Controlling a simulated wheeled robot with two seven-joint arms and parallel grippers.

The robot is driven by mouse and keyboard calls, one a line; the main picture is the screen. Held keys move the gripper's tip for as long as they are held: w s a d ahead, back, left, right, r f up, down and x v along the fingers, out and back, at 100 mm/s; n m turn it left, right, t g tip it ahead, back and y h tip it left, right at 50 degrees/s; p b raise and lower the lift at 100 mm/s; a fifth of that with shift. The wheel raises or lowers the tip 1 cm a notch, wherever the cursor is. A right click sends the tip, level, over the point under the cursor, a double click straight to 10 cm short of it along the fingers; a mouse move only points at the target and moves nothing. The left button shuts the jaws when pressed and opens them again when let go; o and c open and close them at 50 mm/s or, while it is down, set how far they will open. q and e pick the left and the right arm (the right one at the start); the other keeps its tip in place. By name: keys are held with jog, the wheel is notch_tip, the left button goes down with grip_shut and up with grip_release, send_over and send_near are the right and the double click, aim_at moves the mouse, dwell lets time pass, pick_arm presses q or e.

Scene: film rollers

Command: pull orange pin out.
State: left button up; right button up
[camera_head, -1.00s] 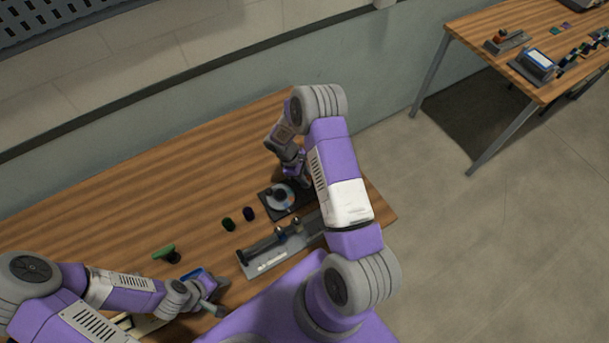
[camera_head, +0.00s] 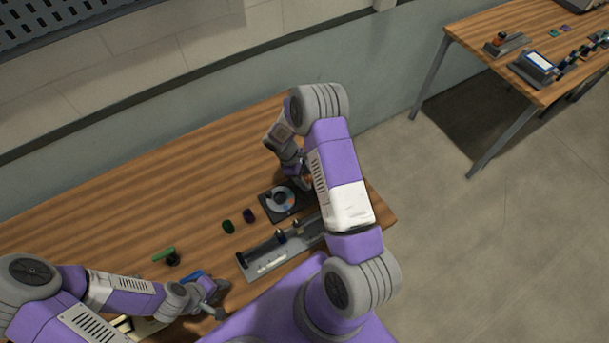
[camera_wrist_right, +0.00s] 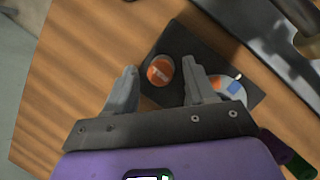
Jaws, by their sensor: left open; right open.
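The orange pin (camera_wrist_right: 160,71) shows from above in the right wrist view as a round orange top with a pale mark. It stands on a dark plate (camera_wrist_right: 178,42), beside a disc with blue, white and orange parts (camera_wrist_right: 226,88). My right gripper (camera_wrist_right: 158,76) is open, with one finger on each side of the pin; whether either touches it I cannot tell. In the head view the disc (camera_head: 281,199) shows on the dark plate, and my right arm mostly hides the pin. My left gripper (camera_head: 212,294) is open at the front left, away from the pin.
A grey rail fixture (camera_head: 265,263) lies in front of the plate. A green cylinder (camera_head: 228,226) and a dark purple one (camera_head: 249,215) stand to its left. A green-topped piece (camera_head: 166,256) is farther left. The back left of the table is clear.

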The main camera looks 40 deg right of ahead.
jog(key=v, duration=0.7)
jog(key=shift+r, duration=0.15)
dwell(0.3)
